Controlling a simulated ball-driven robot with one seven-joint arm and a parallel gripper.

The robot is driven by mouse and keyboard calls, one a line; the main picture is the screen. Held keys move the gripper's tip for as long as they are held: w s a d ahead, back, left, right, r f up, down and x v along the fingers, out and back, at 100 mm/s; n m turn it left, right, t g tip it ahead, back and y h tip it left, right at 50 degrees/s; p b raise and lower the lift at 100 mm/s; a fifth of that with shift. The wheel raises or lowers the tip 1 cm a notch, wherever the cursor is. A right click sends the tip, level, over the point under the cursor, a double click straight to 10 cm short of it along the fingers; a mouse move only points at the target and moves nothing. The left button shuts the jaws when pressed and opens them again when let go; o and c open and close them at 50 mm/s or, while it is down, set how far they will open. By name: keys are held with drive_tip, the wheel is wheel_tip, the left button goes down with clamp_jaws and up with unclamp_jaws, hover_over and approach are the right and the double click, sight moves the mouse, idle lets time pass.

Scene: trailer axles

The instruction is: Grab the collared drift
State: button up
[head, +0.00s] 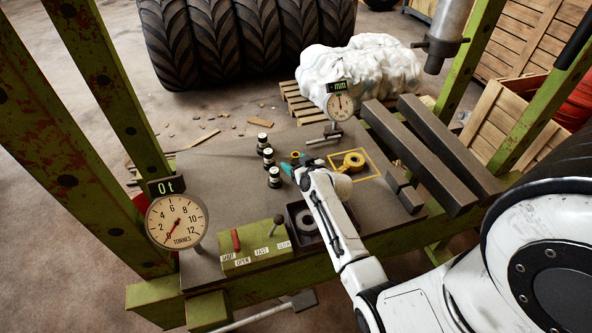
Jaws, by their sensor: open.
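My gripper (296,164) is low over the grey bench plate (220,165), its teal fingers apart. A small dark upright piece with a yellow ring (296,156) stands just beyond the fingertips; it looks like the collared drift, though it is small and partly hidden by the gripper. I cannot tell whether the fingers touch it or sit around it. Three black cylinders with pale tops stand to the left, the nearest cylinder (274,177) close to the left fingertip.
A yellow ring-shaped part (353,161) lies in a yellow-outlined square at right. A dark tray (293,212) holding a grey ring is under my arm. Dark bars (450,150), a lever box (256,247), dial gauges (176,221) and green posts (110,90) surround the bench.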

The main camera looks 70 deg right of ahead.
clamp_jaws()
idle(0.5)
drive_tip(key=shift+r, duration=0.1)
